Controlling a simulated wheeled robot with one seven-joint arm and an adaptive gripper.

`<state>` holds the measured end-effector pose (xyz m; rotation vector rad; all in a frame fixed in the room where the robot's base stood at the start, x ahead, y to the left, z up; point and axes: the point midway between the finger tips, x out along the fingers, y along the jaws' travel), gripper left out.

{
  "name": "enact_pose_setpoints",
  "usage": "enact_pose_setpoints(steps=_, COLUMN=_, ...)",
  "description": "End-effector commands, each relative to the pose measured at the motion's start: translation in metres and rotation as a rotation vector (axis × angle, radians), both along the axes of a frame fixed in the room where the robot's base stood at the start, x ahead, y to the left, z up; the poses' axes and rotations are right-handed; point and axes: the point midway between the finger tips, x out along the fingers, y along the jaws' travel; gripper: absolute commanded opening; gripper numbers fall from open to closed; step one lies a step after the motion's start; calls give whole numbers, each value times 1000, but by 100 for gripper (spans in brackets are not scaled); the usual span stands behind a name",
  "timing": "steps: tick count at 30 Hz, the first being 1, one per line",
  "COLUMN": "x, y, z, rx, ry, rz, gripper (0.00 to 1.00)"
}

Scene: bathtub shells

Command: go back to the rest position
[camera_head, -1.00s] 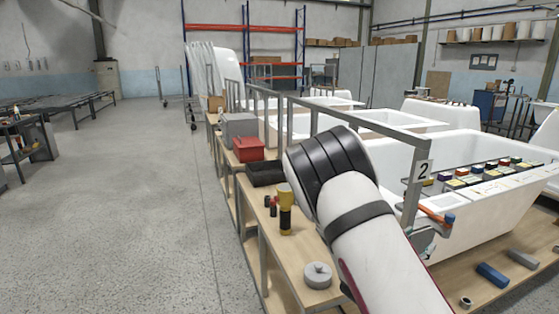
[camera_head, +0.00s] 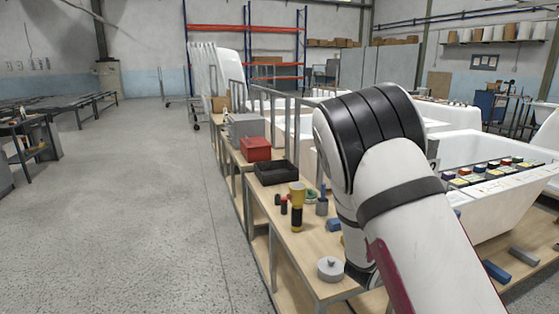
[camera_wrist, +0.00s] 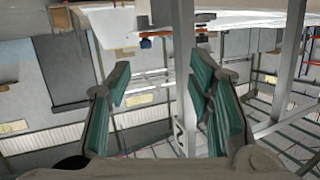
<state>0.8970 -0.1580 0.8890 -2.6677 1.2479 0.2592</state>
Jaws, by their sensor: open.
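In the wrist view my gripper (camera_wrist: 160,100) is open, with its two green-padded fingers apart and nothing between them. A grey metal post stands beyond the fingers in that view. In the head view my white and black arm fills the right of the picture and bends down in front of the workbench (camera_head: 306,246). My gripper is hidden behind the arm there.
On the bench are a grey round lidded pot (camera_head: 331,268), a yellow and black flashlight (camera_head: 297,205), a black tray (camera_head: 275,172), a red box (camera_head: 256,149) and a grey box (camera_head: 245,126). White bathtub shells (camera_head: 490,205) stand at right.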

Motion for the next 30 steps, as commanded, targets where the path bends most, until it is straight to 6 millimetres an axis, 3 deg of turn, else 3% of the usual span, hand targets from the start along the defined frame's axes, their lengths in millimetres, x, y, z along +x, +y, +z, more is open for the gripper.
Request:
enact_pose_setpoints(steps=8, x=-6, y=36, z=38, rx=246, ry=71, rz=136, gripper=48)
enact_pose_setpoints(steps=14, x=-33, y=87, z=90, rx=449, ry=169, rz=330, gripper=48)
enact_pose_setpoints(steps=17, x=-57, y=112, z=120, rx=517, ry=226, rz=434, gripper=48)
enact_pose_setpoints(steps=23, x=-124, y=153, z=177, rx=584, ry=358, rz=635, gripper=48)
enact_pose_setpoints(steps=30, x=-232, y=179, z=230, rx=551, ry=556, rz=821, gripper=48)
